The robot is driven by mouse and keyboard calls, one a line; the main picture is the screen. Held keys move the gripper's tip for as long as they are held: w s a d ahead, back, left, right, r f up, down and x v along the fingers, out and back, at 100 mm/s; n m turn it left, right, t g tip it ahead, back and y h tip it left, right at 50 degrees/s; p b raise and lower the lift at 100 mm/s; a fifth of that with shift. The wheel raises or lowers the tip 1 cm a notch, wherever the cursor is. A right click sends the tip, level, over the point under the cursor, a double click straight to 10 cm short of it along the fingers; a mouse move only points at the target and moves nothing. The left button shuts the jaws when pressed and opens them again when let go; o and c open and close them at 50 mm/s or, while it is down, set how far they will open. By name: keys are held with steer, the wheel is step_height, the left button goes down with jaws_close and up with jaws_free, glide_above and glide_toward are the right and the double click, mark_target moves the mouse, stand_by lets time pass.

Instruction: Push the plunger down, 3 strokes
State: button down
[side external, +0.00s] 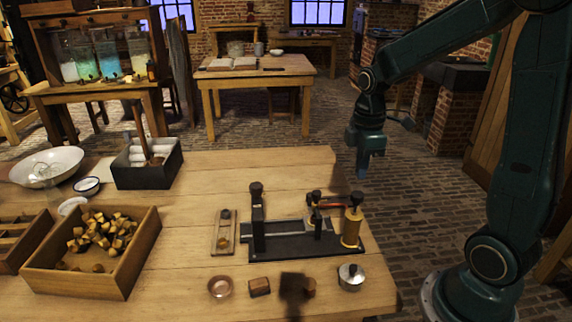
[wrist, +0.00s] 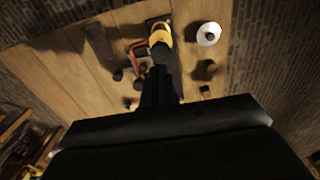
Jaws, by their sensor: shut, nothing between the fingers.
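The plunger appears to be the dark knob (side external: 357,197) on top of an upright brass cylinder (side external: 351,226). The cylinder stands at the right end of a black base plate (side external: 290,248) on the wooden table. In the wrist view the brass cylinder (wrist: 160,35) shows just beyond my fingertips, which hide part of it. My gripper (side external: 362,175) is shut and empty. It hangs in the air, pointing down, higher than the knob and apart from it.
Black posts (side external: 257,215) stand on the base plate. A lidded metal pot (side external: 351,277), a copper dish (side external: 220,287) and a wooden block (side external: 259,286) lie in front. A crate of wooden pieces (side external: 95,250) and a dark box (side external: 147,165) stand to the left.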

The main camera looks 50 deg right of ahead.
mark_target(357, 194)
step_height(357, 194, up, 7)
stand_by(0.4)
stand_by(0.5)
step_height(357, 194, up, 2)
steer(key=shift+r, duration=0.15)
stand_by(0.5)
step_height(357, 194, down, 14)
stand_by(0.8)
